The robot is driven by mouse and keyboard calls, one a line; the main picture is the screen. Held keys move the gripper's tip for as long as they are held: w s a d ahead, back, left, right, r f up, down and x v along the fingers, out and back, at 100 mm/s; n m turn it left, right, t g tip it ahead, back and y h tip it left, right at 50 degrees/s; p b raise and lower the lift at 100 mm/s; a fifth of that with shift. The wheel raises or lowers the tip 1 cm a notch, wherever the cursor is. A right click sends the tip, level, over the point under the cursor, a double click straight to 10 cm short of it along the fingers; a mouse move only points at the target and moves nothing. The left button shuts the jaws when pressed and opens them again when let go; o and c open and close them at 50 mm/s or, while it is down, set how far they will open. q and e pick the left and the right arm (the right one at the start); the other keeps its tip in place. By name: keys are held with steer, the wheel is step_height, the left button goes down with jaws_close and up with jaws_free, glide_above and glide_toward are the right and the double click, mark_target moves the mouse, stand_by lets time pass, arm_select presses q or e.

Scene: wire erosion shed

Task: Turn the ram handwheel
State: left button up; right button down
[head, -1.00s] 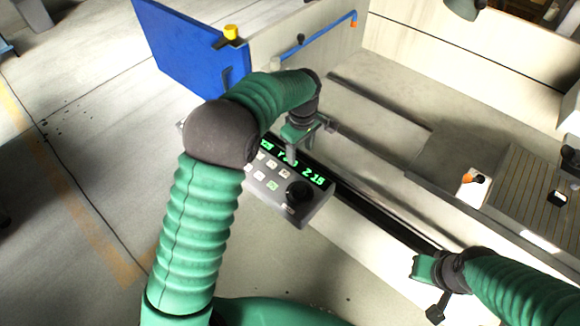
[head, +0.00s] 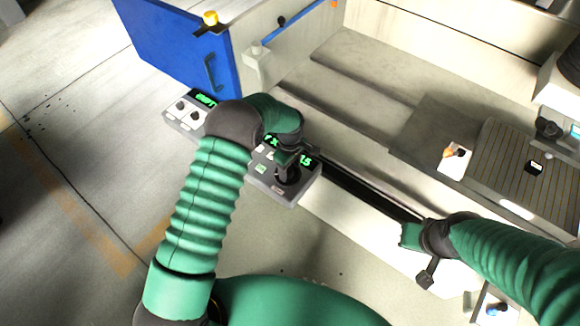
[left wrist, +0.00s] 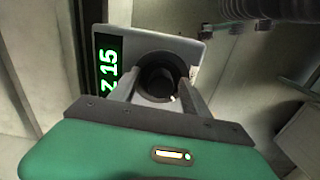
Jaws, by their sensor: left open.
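The ram handwheel (head: 290,178) is a round black knob at the right end of the grey control panel (head: 262,185) with a green lit display. It also shows in the left wrist view (left wrist: 158,78). My left gripper (head: 285,166) is above the knob, pointing down at it. In the left wrist view its two fingers (left wrist: 160,88) are open, one on each side of the knob. I cannot tell whether they touch it. My left arm hides the middle of the panel. My right gripper (head: 408,238) is to the right, beside the machine's front edge, away from the knob.
The panel stands at the front of a pale machine tank (head: 345,70) with a dark rail along its edge. A blue door (head: 175,45) stands open at the left. A slatted worktable (head: 500,165) is at the right. The floor at left is clear.

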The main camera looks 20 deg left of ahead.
arm_select(q)
steer(key=shift+a+f, duration=0.1)
steer(key=shift+a, duration=0.55)
steer(key=c, duration=0.4)
steer(key=shift+c, duration=0.9)
steer(key=shift+d, duration=0.25)
jaws_close()
arm_select(e)
steer(key=shift+w+a, duration=0.15)
steer(key=shift+a, duration=0.45)
